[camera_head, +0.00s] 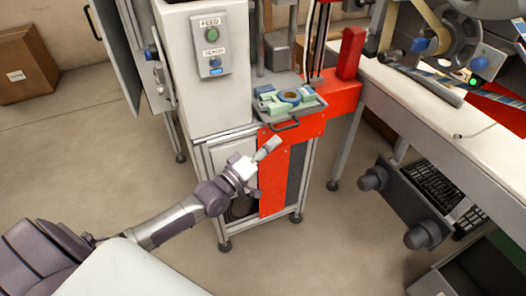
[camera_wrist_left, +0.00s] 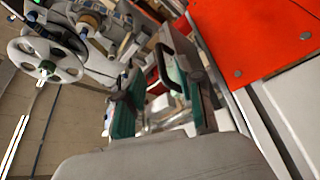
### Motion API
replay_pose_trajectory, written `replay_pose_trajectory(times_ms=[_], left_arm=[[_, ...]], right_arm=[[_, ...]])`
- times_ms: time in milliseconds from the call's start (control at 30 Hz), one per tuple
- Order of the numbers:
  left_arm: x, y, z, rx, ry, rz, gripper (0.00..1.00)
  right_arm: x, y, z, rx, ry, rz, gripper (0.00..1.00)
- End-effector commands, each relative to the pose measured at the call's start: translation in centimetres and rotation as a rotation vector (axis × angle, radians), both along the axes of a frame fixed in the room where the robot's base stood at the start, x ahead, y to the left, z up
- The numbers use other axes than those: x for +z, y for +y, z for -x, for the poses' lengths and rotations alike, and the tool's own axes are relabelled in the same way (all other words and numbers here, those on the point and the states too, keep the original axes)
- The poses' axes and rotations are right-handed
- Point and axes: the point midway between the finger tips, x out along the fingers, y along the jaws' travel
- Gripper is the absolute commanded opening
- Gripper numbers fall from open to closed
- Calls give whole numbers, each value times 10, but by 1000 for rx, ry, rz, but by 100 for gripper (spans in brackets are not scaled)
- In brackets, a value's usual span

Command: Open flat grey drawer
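The flat grey drawer (camera_head: 303,113) is a shallow tray at the front of the machine, above the red panel. It has a dark loop handle (camera_head: 285,127), and green and grey parts lie in it. My left gripper (camera_head: 274,143) is just below and in front of the handle, apart from it as far as I can see. In the left wrist view my left gripper (camera_wrist_left: 164,106) is open, with green-padded fingers apart. The dark handle (camera_wrist_left: 172,72) shows beyond them, between their tips in the picture. My right gripper is out of view.
The white cabinet (camera_head: 195,80) with feed and teach buttons stands left of the drawer. A red post (camera_head: 350,52) and a workbench (camera_head: 440,100) with reels are at the right. A cardboard box (camera_head: 28,62) sits far left.

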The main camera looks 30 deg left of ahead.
Motion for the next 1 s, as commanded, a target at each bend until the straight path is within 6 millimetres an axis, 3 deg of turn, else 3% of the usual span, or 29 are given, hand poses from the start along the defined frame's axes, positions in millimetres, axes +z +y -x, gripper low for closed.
replay_pose_trajectory(times_ms=[233,800,867,933,1000], left_arm=[[-6,9,27,0,-1,0,37],[-7,10,30,1,1,-2,37],[-14,10,30,7,15,-18,37],[-35,9,31,22,54,-66,37],[-69,9,34,43,122,-153,37]], right_arm=[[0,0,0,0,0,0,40],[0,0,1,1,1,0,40],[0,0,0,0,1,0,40],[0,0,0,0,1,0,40],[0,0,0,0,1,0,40]])
